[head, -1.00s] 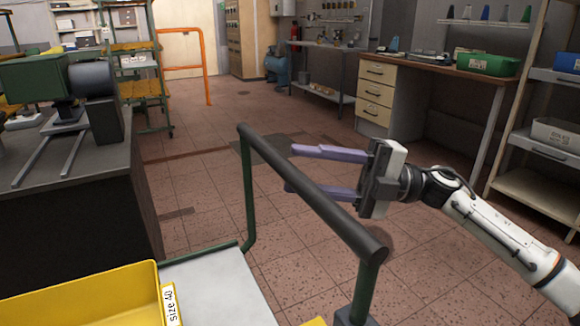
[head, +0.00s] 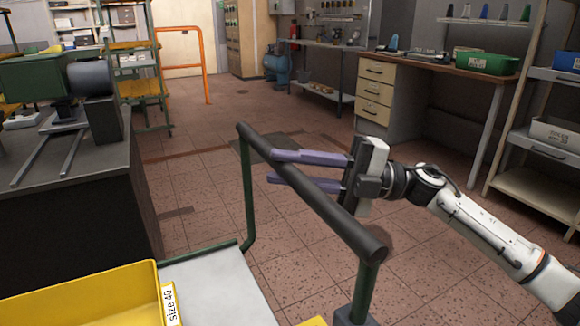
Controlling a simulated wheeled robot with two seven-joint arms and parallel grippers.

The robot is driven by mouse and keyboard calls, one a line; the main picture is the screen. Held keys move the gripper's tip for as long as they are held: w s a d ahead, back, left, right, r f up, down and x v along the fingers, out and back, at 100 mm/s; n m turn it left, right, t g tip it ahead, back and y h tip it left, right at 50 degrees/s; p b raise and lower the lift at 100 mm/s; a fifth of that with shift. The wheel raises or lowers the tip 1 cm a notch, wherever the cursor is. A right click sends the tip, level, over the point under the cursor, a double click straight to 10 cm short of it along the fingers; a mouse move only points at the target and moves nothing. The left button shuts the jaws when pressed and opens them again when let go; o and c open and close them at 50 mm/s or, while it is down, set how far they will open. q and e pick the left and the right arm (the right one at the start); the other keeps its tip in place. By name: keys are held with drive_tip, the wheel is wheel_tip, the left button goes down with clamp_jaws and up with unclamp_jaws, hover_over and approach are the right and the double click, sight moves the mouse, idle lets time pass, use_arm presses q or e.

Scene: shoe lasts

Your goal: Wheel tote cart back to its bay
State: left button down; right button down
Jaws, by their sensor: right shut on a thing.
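The tote cart's handle (head: 325,208) is a dark grey bar on green posts, running from the centre toward the lower right in the head view. The cart's pale deck (head: 220,290) shows at the bottom. A yellow tote (head: 85,295) labelled "size 40" sits on it, partly cut off. My right gripper (head: 272,168) reaches in from the right with its purple fingers around the handle bar, one above and one below, and is shut on it. The lower finger is partly hidden behind the bar. My left gripper is not in view.
A dark workbench (head: 75,180) with a green machine stands close on the left. An orange rail (head: 205,65) and a green shelf rack stand farther back. A wooden bench (head: 440,68) with drawers and a shelf unit line the right. Tiled floor ahead is clear.

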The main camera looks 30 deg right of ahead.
drive_tip(key=s+d+b, duration=0.1)
drive_tip(key=d+b, duration=0.1)
drive_tip(key=d, duration=1.7)
drive_tip(key=shift+d+r, duration=0.15)
drive_tip(key=shift+r, duration=0.15)
drive_tip(key=c, duration=1.5)
unclamp_jaws()
drive_tip(key=shift+c, duration=0.2)
drive_tip(key=shift+f, duration=0.1)
drive_tip(key=v, duration=1)
drive_tip(key=shift+s, duration=0.15)
